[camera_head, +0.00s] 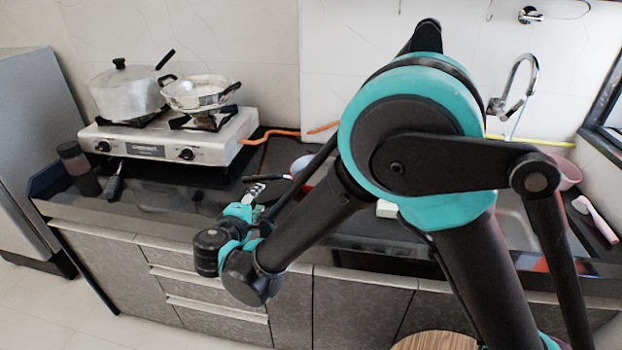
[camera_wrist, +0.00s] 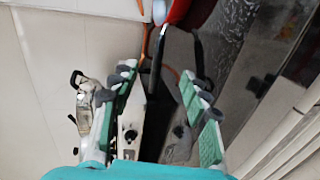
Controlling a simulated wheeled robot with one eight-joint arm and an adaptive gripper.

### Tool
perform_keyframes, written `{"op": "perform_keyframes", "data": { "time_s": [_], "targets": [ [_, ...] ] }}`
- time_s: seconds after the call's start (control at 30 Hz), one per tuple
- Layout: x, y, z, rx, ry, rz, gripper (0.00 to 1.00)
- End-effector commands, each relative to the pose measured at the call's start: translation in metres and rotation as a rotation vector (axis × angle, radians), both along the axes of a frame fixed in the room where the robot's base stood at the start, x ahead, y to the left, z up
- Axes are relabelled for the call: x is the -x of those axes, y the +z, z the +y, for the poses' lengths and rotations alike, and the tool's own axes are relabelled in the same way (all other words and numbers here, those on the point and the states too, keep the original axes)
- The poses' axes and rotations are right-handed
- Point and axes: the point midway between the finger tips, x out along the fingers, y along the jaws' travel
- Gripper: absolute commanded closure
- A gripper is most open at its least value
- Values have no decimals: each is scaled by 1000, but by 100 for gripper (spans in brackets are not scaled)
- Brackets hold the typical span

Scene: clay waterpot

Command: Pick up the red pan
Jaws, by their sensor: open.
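The red pan (camera_head: 302,163) lies on the dark counter to the right of the stove, partly hidden behind my arm. Its pale inside and dark handle show in the head view, with the handle pointing left. In the wrist view the red pan (camera_wrist: 179,11) is cut off by the top edge, and its dark handle (camera_wrist: 156,66) reaches down into the gap between my fingers. My gripper (camera_head: 254,194) is near the handle's end, at the counter's front. In the wrist view my gripper (camera_wrist: 162,86) is open, its green pads on both sides of the handle, with no clear contact visible.
A white stove (camera_head: 170,142) on the left holds a lidded pot (camera_head: 127,95) and a wok (camera_head: 200,94). A dark jar (camera_head: 72,158) stands left of it. An orange hose (camera_head: 275,132) runs behind the pan. A pale block (camera_head: 386,209) and pink bowl (camera_head: 569,174) lie right.

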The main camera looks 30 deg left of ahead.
Motion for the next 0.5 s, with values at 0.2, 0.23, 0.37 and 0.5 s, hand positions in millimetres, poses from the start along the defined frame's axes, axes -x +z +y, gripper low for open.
{"op": "perform_keyframes", "data": {
  "time_s": [0.2, 0.23, 0.37, 0.5],
  "targets": [
    [19, -2, 14, 1, 31, -35, 54],
    [15, -3, 15, 1, 30, -35, 54],
    [-7, -8, 21, 0, 28, -33, 54],
    [-33, -15, 30, 1, 29, -33, 54]
  ]
}}
